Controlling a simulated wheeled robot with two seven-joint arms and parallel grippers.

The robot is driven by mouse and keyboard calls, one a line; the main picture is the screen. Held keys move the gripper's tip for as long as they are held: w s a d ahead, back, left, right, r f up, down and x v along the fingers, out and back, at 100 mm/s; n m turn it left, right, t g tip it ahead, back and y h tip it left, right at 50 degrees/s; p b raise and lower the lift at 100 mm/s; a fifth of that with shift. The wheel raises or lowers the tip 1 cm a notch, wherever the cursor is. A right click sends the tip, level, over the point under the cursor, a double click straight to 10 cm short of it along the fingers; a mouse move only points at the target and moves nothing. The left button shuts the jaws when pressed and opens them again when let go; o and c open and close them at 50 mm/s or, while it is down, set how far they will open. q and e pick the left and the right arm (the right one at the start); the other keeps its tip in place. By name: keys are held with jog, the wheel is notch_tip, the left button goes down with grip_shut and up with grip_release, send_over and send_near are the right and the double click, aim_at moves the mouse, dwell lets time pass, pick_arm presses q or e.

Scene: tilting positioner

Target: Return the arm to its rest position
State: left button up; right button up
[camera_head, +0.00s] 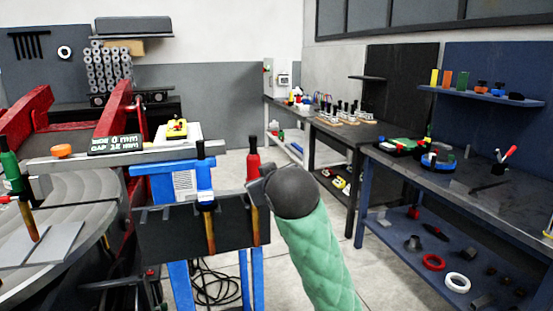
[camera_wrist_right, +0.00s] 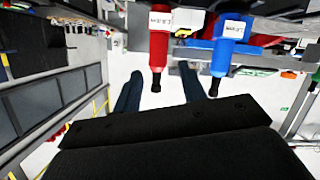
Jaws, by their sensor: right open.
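My right arm, in a green quilted sleeve (camera_head: 315,255), reaches up from the bottom of the head view to a dark round wrist (camera_head: 292,192). My right gripper (camera_head: 265,172) shows only as a small dark part beside the red-handled tool (camera_head: 252,162); its fingertips are mostly hidden. It is open, and I cannot tell whether it touches the tool. My left gripper is not in view.
A dark tool rack (camera_head: 165,240) on a blue stand (camera_head: 178,285) holds the tools close to my wrist. The positioner's round table (camera_head: 85,215) is at left, with a green-handled tool (camera_head: 14,170) over it. A workbench (camera_head: 480,195) stands right.

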jog(key=s+d+f+m+g+h, duration=0.15)
jog(key=s+d+f, duration=0.4)
jog(key=f, duration=0.55)
jog(key=s+d+f+m+g, duration=0.1)
jog(key=s+d+f+g, duration=0.4)
jog(key=f, duration=0.7)
jog(key=s+d+f+m+t, duration=0.1)
jog(key=s+d+f, duration=0.4)
jog(key=f, duration=0.6)
jog(key=s+f+g, duration=0.3)
jog(key=s+f, duration=0.6)
jog(key=s, duration=0.3)
jog(key=s+d+f+g, duration=0.1)
jog(key=s+f+g, duration=0.2)
jog(key=s+f, duration=0.7)
jog(key=s+m, duration=0.1)
jog(key=s, duration=0.2)
jog(key=shift+f+h+p, duration=0.15)
jog(key=shift+h+p, duration=0.2)
jog(key=shift+p, duration=0.05)
